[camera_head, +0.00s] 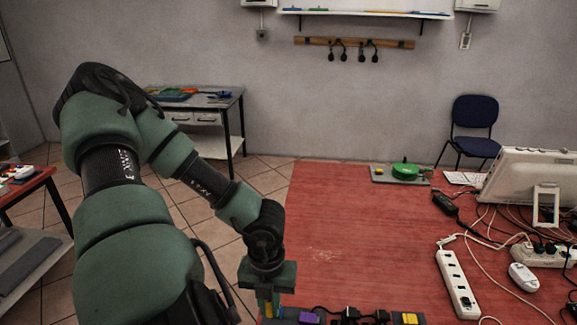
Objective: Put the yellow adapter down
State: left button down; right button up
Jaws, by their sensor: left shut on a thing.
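My left gripper (267,298) is at the bottom of the view, at the red table's front left. It points down and is shut on a yellow thing, which seems to be the yellow adapter (268,309). Only a narrow strip of it shows between the fingers, and its lower end is cut off by the frame edge. I cannot tell whether it touches anything below. A second yellow block (410,319) lies at the bottom edge, to the right. My right gripper is not in view.
Beside the gripper are a purple block (309,319) and black adapters (350,315). The red table (350,230) is bare in the middle. A green roll (405,171) sits at the back.

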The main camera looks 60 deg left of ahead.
pick_arm(q)
notch_tip(320, 180, down, 19)
jog(key=shift+s+f+p, duration=0.1)
jog(key=shift+f+p, duration=0.05)
jog(key=shift+p, duration=0.95)
jog(key=shift+f, duration=0.3)
jog(key=shift+f, duration=0.1)
jog(key=c, duration=1.4)
grip_release()
